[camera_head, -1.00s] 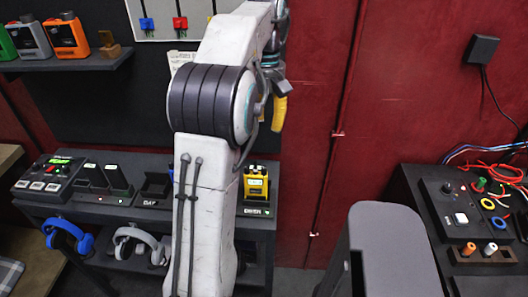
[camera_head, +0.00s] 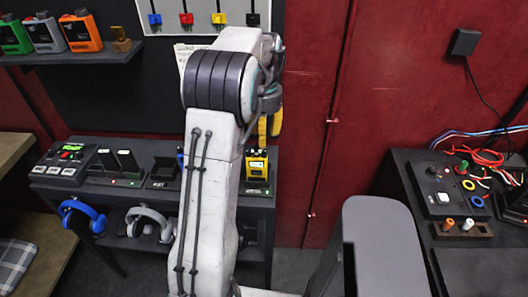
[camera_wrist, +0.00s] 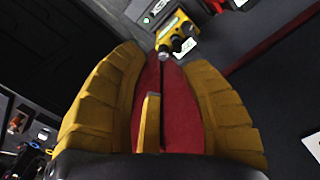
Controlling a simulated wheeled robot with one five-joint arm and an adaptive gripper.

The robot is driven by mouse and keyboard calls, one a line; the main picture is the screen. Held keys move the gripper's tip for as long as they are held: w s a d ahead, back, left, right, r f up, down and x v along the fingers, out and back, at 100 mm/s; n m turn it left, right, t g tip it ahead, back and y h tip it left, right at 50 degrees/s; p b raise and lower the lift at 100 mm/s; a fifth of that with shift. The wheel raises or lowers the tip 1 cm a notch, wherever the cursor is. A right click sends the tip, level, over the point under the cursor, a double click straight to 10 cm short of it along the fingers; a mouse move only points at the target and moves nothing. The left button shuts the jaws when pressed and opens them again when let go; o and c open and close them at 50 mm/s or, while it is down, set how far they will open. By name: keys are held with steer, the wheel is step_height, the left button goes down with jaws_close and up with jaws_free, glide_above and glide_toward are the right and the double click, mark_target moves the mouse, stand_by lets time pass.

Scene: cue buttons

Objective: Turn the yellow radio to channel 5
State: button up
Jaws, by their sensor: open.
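The yellow radio (camera_head: 257,170) stands upright at the right end of the dark bench in the head view, close beside my arm. In the wrist view the radio (camera_wrist: 181,30) is beyond my fingertips at the top, with dark knobs on its near side. Its channel reading is too small to make out. My gripper (camera_wrist: 160,65) has yellow ribbed fingers, is open and holds nothing; it is apart from the radio. In the head view only a bit of a yellow finger shows behind my arm.
The dark bench (camera_head: 133,193) also holds a device with buttons (camera_head: 66,160) and docks. Blue (camera_head: 83,213) and grey headphones hang below. Green, grey and orange radios (camera_head: 81,32) stand on a wall shelf. A right table (camera_head: 415,172) carries loose wires.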

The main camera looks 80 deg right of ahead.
mark_target(264, 150)
steer(key=shift+d+m, duration=0.3)
steer(key=shift+m, duration=0.8)
steer(key=shift+f+m, duration=0.15)
steer(key=shift+m, duration=0.25)
steer(key=shift+f+p, duration=0.35)
steer(key=shift+f, duration=3.2)
steer(key=shift+o, duration=0.2)
jaws_close()
